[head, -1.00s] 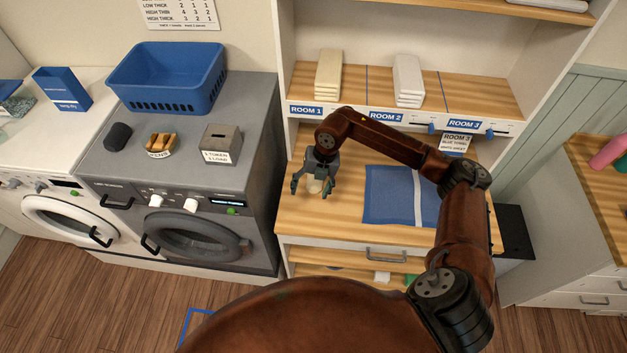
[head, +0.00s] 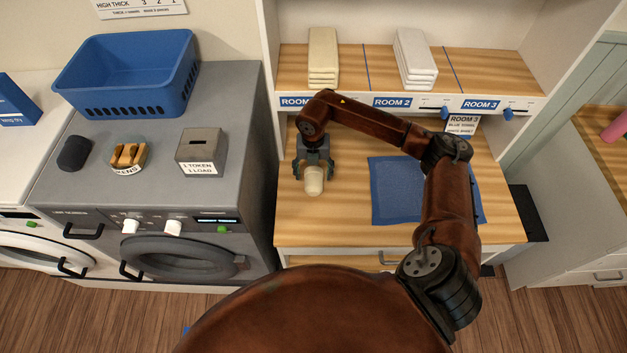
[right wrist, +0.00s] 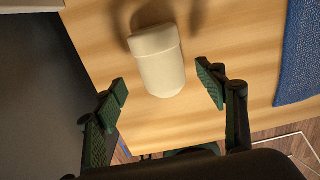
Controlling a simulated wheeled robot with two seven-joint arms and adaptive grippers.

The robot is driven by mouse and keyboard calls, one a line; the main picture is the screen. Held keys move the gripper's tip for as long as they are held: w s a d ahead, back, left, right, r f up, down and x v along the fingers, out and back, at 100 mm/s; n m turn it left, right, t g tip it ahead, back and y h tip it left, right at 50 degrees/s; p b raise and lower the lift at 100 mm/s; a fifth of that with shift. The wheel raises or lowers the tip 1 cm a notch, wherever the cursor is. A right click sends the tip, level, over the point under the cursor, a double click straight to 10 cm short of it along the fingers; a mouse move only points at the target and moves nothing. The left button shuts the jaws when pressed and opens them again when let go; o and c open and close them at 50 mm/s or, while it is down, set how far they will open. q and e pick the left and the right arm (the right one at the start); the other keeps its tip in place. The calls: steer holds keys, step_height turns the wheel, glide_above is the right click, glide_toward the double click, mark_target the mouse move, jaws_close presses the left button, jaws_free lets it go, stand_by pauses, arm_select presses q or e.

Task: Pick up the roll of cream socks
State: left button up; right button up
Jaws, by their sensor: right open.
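The roll of cream socks (head: 314,180) lies on the wooden counter (head: 345,232), left of the blue mat. In the right wrist view the roll (right wrist: 160,62) is a pale cylinder with a seam near one end. My right gripper (head: 314,170) is at the roll in the head view and partly covers its far end. In the right wrist view my right gripper (right wrist: 166,92) is open, with one finger on each side of the roll's near end and a gap on both sides. My left gripper is not in view.
A blue towel or mat (head: 395,195) lies right of the roll. Shelves above hold cream (head: 323,55) and white (head: 414,58) folded stacks. A grey machine (head: 250,110) with a blue basket (head: 130,70) stands left. The front of the counter is clear.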

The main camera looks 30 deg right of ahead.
mark_target(313, 178)
step_height(313, 178, down, 3)
steer(key=shift+w+f, duration=0.1)
step_height(313, 178, down, 2)
steer(key=shift+d+f+p, duration=0.15)
steer(key=shift+p, duration=0.15)
steer(key=c, duration=0.8)
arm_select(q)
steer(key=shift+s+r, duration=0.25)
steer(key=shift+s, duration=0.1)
arm_select(e)
steer(key=c, duration=0.5)
